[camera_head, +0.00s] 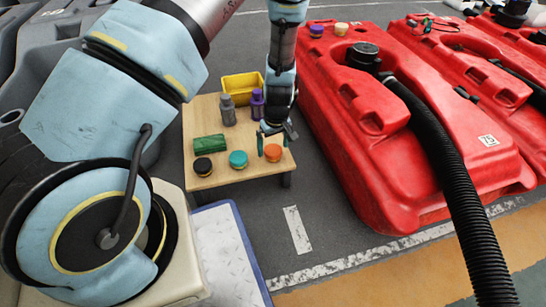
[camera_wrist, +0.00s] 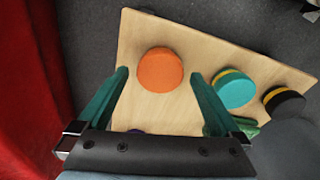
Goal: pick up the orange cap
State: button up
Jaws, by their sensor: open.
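The orange cap (camera_head: 273,153) is a round disc on the front right part of a small wooden table (camera_head: 225,177). In the wrist view the orange cap (camera_wrist: 160,70) sits beyond the fingertips, roughly centred between them and a little toward the left finger. My gripper (camera_head: 271,142) is open and empty above the table, close to the cap. In the wrist view its two green fingers (camera_wrist: 160,73) stand apart with bare tabletop between them. I cannot tell the exact height of the fingertips over the table.
A teal cap (camera_head: 238,159) and a black cap (camera_head: 203,166) lie left of the orange one. A green block (camera_head: 209,143), a grey bottle (camera_head: 228,110), a purple bottle (camera_head: 257,103) and a yellow bin (camera_head: 242,86) stand behind. A red tank (camera_head: 365,160) is close on the right.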

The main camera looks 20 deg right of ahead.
notch_tip(320, 180, down, 2)
jog(key=shift+w+f+b, duration=0.15)
jog(key=shift+f+b, duration=0.05)
jog(key=shift+b, duration=0.1)
jog(key=shift+c, duration=0.4)
jog(key=c, duration=1.2)
